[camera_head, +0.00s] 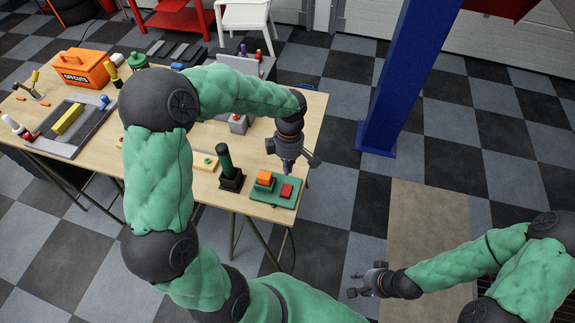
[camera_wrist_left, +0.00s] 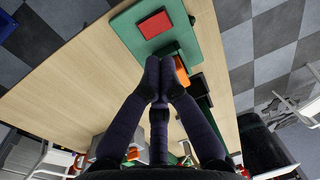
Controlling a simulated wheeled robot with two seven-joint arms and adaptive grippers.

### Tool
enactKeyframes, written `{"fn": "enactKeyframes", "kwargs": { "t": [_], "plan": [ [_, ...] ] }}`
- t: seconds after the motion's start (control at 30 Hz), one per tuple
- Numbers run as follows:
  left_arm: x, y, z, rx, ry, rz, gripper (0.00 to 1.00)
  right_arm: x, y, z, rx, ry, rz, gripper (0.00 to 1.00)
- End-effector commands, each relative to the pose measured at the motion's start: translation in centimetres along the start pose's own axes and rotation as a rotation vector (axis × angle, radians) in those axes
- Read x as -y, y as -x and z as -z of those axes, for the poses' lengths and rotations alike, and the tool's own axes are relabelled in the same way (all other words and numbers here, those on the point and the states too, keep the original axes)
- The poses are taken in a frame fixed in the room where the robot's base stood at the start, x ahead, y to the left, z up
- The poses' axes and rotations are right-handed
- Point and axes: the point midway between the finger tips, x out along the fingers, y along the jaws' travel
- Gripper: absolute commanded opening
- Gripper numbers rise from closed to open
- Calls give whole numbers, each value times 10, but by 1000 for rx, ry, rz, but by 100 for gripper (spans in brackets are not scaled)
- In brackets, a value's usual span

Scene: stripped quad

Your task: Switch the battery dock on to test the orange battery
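The green battery dock (camera_head: 272,200) lies near the right front corner of the wooden table. It carries an orange battery block (camera_head: 265,177) and a red rectangular switch (camera_head: 286,191). My left gripper (camera_head: 287,168) is above the dock, pointing down. In the left wrist view its fingertips (camera_wrist_left: 160,68) are together with nothing seen between them. There the red switch (camera_wrist_left: 155,24) is beyond the tips and the orange battery (camera_wrist_left: 182,74) is partly hidden behind a finger. My right gripper (camera_head: 355,284) is away from the table, low on the right, with fingers apart and empty.
A dark green upright handle in a black base (camera_head: 231,180) stands just left of the dock. A grey tray with a yellow bar (camera_head: 68,118) and an orange toolbox (camera_head: 82,69) are farther left. A blue post (camera_head: 400,80) rises right of the table.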

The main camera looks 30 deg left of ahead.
Motion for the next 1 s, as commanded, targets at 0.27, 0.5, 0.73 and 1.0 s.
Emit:
{"fn": "enactKeyframes", "kwargs": {
  "t": [0.27, 0.5, 0.73, 1.0],
  "plan": [
    [1, -55, 0, 0, 0, 5, 0, -2, -6, 0, 0, 0, 0, 40],
    [1, -90, 0, 1, 0, 2, 0, -3, -9, 0, 0, 0, 0, 40],
    [0, -104, 0, 1, 1, 0, 0, -4, -10, 0, 0, 0, 0, 40],
    [0, -105, 0, 2, 1, 0, 0, -3, -10, 0, 0, 0, 0, 40]
  ]
}}
